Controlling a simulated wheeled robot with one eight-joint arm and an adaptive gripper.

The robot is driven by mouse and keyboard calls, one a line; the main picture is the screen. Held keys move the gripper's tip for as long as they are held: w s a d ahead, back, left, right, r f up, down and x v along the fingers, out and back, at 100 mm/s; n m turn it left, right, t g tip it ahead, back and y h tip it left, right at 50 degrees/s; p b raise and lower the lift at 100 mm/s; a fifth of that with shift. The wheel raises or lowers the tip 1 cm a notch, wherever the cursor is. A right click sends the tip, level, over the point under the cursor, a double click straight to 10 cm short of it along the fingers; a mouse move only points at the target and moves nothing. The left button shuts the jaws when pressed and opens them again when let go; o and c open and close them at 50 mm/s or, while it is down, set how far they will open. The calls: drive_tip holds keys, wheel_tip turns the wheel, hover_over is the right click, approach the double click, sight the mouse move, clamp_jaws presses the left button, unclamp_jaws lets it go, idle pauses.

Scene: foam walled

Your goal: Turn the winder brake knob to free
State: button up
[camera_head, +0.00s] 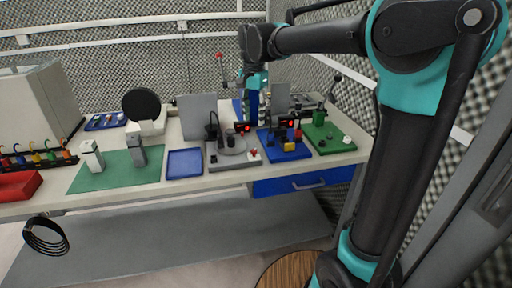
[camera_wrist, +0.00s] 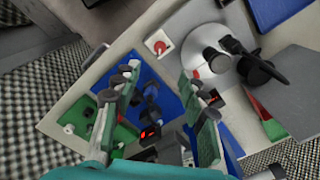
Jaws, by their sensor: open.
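A red knob on a white square plate (camera_wrist: 158,43) sits on the corner of the grey station base (camera_head: 237,164) with the round disc; it is small in the head view (camera_head: 253,154). No label is readable, so I cannot tell whether it is the winder brake knob. A white round knob (camera_head: 347,140) sits on the green base (camera_head: 323,145); it also shows in the wrist view (camera_wrist: 69,129). My gripper (camera_wrist: 160,78) is open and empty, above the blue base (camera_wrist: 160,80). In the head view my gripper (camera_head: 256,82) hangs above the back of the bench.
Black posts, a yellow block (camera_head: 289,147) and red displays stand on the stations below my gripper. Upright grey panels (camera_head: 194,117) rise behind them. A blue tray (camera_head: 184,163) and a green mat (camera_head: 104,172) lie to the left. The bench's front edge is clear.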

sight(254, 150)
wheel_tip(254, 150, down, 13)
drive_tip(key=shift+f, duration=0.15)
drive_tip(key=shift+c, duration=0.6)
clamp_jaws()
